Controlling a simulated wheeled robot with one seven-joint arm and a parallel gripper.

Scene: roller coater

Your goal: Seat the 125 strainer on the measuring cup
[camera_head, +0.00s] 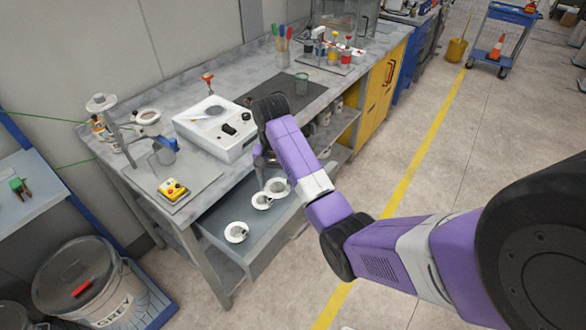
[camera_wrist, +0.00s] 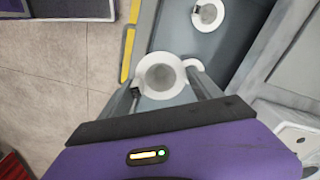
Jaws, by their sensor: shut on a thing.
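My gripper (camera_wrist: 163,88) is shut on a white ring-shaped strainer (camera_wrist: 162,60) with a grey mesh middle. The held strainer appears over the open drawer, and it also shows in the head view (camera_head: 279,187). No number is readable on it, so I cannot confirm that it is the 125 one. In the head view the arm hides most of my gripper. A clear cup with a bluish handle (camera_head: 164,152), likely the measuring cup, stands on the left end of the bench, well apart from my gripper.
Two other strainers, one at the front (camera_head: 237,232) and one behind it (camera_head: 262,201), lie in the open grey drawer (camera_head: 225,212). A stand (camera_head: 105,107) rises behind the cup.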

